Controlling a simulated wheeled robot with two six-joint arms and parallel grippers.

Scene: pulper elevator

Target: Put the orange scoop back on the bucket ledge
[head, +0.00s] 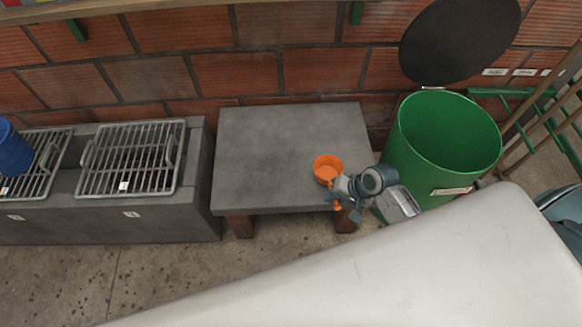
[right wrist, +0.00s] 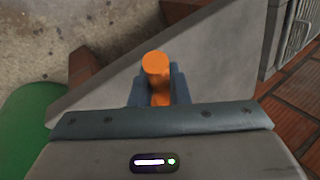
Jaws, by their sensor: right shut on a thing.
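The orange scoop (head: 328,170) shows its round cup over the front right corner of the grey slab table (head: 285,140). I cannot tell whether the cup touches the slab or hangs just above it. My right gripper (head: 345,192) is at that corner, shut on the scoop's handle. In the right wrist view, the orange handle (right wrist: 156,66) stands between the two blue-grey fingers of the gripper (right wrist: 158,88). The cup is hidden there. A blue bucket (head: 12,150) stands at the far left on a grate over a grey ledge (head: 90,218). My left gripper is not in view.
A green bin (head: 444,140) with its black lid (head: 458,40) raised stands just right of the slab. A second metal grate (head: 130,160) lies left of the slab. A brick wall (head: 290,68) runs behind. Most of the slab top is bare.

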